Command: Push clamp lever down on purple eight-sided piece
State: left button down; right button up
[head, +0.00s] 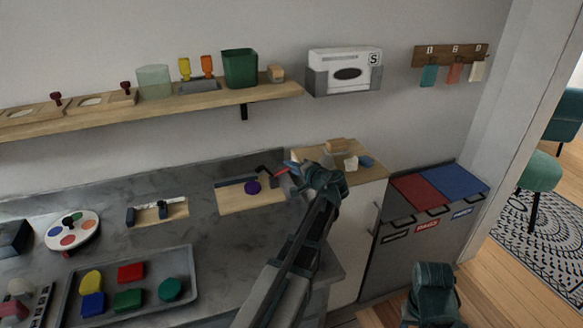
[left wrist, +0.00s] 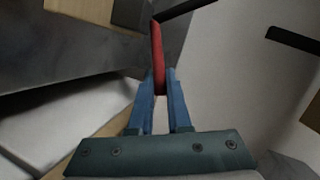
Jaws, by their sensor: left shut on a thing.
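The purple eight-sided piece (head: 252,187) lies on a light wooden board (head: 232,203) on the grey counter. A black clamp (head: 265,169) stands beside it on the board, with a red-handled lever (head: 282,171). My left gripper (head: 289,165) is at the right of the clamp, at the red handle. In the left wrist view, the blue fingers of my left gripper (left wrist: 160,78) are shut on the red handle (left wrist: 157,48). The black lever arm (left wrist: 183,10) runs on from its far end. The purple piece cannot be made out there. My right gripper's fingers are not seen.
A grey tray (head: 190,262) of coloured blocks and a round palette (head: 72,231) are at the left. A small wooden stand (head: 157,211) lies left of the clamp board. A shelf (head: 215,101) runs above; lidded bins (head: 430,197) stand at the right.

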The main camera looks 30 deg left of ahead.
aim_at(281, 171)
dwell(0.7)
pick_arm(q)
jog(key=n+p, duration=0.1)
jog(key=r+p, duration=0.1)
jog(key=shift+s+a+r+n+t+h+p, duration=0.2)
jog(key=shift+s+r+n+t+h+p, duration=0.1)
jog(key=shift+s+n+t+h+p, duration=0.1)
jog(key=shift+s+a+r+n+t+h+p, duration=0.25)
jog(key=shift+s+r+n+h+p, duration=0.1)
jog(key=shift+n+p, duration=0.2)
jog(key=shift+s+a+r+n+t+h+p, duration=0.25)
jog(key=shift+r+n+p, duration=0.15)
jog(key=shift+n, duration=0.25)
jog(key=shift+s+a+r+n+t+h+p, duration=0.25)
jog(key=shift+s+a+n+t+h+p, duration=0.2)
jog(key=shift+n, duration=0.55)
jog(key=shift+s+a+r+n+t+h, duration=0.1)
jog(key=shift+s+a+n+t+h, duration=0.25)
jog(key=shift+n, duration=0.35)
jog(key=shift+a, duration=0.1)
jog(key=c, duration=0.9)
grip_release()
jog(key=shift+s+a+r, duration=0.1)
jog(key=shift+s, duration=0.1)
jog(key=shift+o, duration=0.2)
jog(key=shift+w, duration=0.1)
